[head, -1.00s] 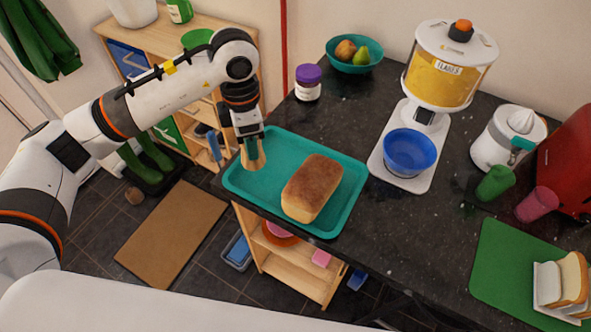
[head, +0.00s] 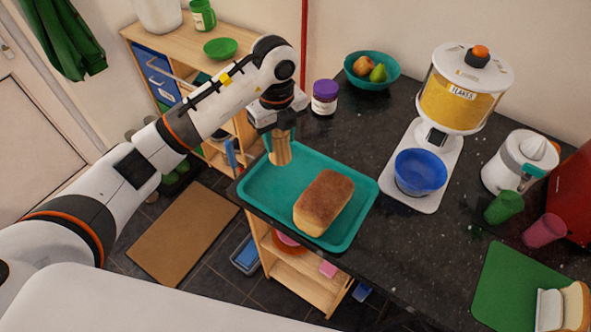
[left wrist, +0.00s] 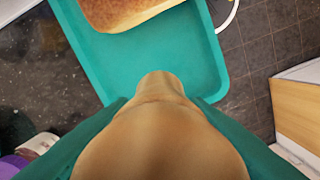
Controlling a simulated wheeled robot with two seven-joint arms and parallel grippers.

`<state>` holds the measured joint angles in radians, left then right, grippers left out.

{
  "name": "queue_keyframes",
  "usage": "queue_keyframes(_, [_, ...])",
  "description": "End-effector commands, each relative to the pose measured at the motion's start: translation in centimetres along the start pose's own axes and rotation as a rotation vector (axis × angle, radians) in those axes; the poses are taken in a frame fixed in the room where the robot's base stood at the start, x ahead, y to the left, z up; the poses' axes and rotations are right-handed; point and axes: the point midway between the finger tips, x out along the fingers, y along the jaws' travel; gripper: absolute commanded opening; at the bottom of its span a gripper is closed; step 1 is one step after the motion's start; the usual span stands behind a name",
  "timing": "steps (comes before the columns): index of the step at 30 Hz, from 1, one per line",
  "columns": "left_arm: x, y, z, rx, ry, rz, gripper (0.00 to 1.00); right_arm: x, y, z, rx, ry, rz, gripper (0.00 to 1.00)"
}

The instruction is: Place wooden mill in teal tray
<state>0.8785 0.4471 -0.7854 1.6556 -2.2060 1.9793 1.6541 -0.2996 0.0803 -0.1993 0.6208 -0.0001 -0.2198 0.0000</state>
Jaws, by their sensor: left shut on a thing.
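The wooden mill (head: 281,150) is light brown and hangs upright below my left gripper (head: 280,131), which is shut on it. The mill is over the far left part of the teal tray (head: 262,193); I cannot tell whether its base touches the tray. In the left wrist view the mill (left wrist: 160,130) fills the lower middle, between the green fingers, with the teal tray (left wrist: 130,62) beyond it. A loaf of bread (head: 323,202) lies in the right part of the tray, apart from the mill. My right gripper is not in view.
The tray sits at the left end of the dark granite counter (head: 395,235). A purple-lidded jar (head: 324,98) and a teal fruit bowl (head: 371,80) stand behind it. A flakes dispenser (head: 463,95) with a blue bowl (head: 420,172) stands to the right.

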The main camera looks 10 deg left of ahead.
Motion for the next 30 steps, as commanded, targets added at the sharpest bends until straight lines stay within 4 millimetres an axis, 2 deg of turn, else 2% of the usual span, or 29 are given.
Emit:
queue_keyframes(3, [2.1,-0.1,0.1,0.000,-0.004,-0.004,0.16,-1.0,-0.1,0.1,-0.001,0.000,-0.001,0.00])
queue_keyframes(15, [7.0,0.0,0.1,0.003,-0.003,-0.002,0.16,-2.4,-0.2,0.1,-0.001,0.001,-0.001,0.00])
queue_keyframes(28, [8.1,0.0,0.0,0.005,0.001,0.001,0.16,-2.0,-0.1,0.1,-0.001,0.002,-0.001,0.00])
queue_keyframes(29, [8.1,0.0,0.0,0.005,0.000,0.000,0.45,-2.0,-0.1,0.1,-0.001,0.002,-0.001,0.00])
queue_keyframes(30, [8.0,0.0,0.0,0.005,0.000,0.000,0.51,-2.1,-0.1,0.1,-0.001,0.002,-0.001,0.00])
